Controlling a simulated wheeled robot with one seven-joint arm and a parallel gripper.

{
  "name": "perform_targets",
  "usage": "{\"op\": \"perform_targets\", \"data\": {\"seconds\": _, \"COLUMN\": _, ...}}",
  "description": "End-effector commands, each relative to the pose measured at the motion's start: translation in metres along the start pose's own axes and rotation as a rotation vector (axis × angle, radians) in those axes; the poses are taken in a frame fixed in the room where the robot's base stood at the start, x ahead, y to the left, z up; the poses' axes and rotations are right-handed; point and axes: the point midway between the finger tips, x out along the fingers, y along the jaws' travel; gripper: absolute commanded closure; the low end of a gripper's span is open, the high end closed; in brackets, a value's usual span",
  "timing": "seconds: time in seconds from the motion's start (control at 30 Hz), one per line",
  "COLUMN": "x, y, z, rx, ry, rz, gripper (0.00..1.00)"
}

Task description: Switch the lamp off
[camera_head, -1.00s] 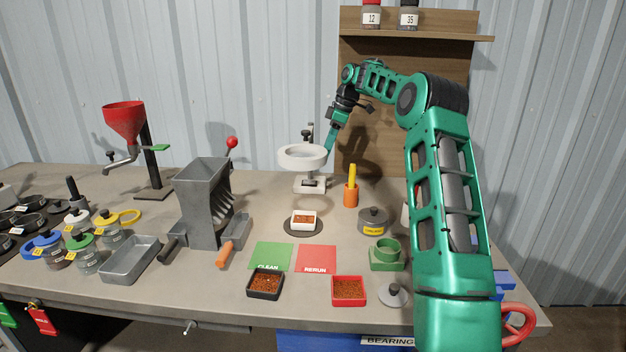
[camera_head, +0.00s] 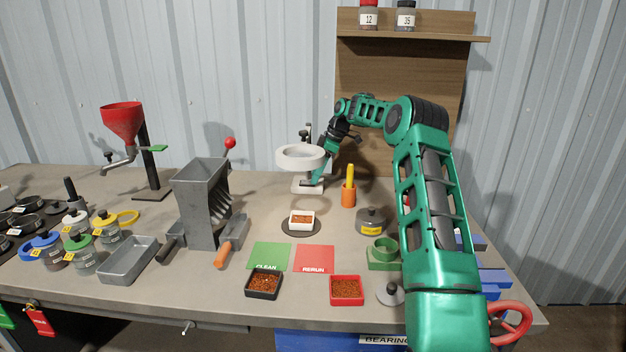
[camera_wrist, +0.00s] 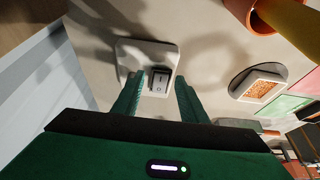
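The lamp has a white ring head (camera_head: 301,150) on a short stand at the back middle of the bench. Its pale base (camera_head: 302,189) carries a dark rocker switch, seen in the wrist view (camera_wrist: 159,81). I cannot tell clearly whether the ring is lit. My gripper (camera_head: 317,180) is low beside the lamp's base, under the right side of the ring. In the wrist view its two green fingers (camera_wrist: 159,78) stand apart, one on each side of the switch, with nothing between them held. I cannot tell whether they touch the base.
An orange cup (camera_head: 348,196) with a yellow stick stands just right of the lamp. A white dish of granules (camera_head: 301,226) lies in front on a dark disc. A grey granulator (camera_head: 201,203) stands to the left. A wooden shelf board (camera_head: 404,90) rises behind my arm.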

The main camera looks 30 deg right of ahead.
Motion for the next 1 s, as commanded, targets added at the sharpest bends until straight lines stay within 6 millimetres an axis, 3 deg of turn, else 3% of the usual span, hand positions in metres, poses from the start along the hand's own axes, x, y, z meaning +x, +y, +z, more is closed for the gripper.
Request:
{"op": "perform_targets", "data": {"seconds": 0.17, "x": 0.0126, "y": -0.0001, "z": 0.0002, "rx": 0.0, "ry": -0.001, "rz": -0.001, "gripper": 0.61}}
{"op": "perform_targets", "data": {"seconds": 0.47, "x": 0.0144, "y": 0.0, "z": 0.0004, "rx": 0.001, "ry": -0.001, "rz": 0.0, "gripper": 0.61}}
{"op": "perform_targets", "data": {"seconds": 0.63, "x": 0.0142, "y": 0.0001, "z": 0.0003, "rx": 0.001, "ry": -0.001, "rz": 0.0, "gripper": 0.99}}
{"op": "perform_targets", "data": {"seconds": 1.0, "x": 0.0134, "y": 0.0019, "z": -0.004, "rx": -0.001, "ry": -0.068, "rz": 0.005, "gripper": 1.0}}
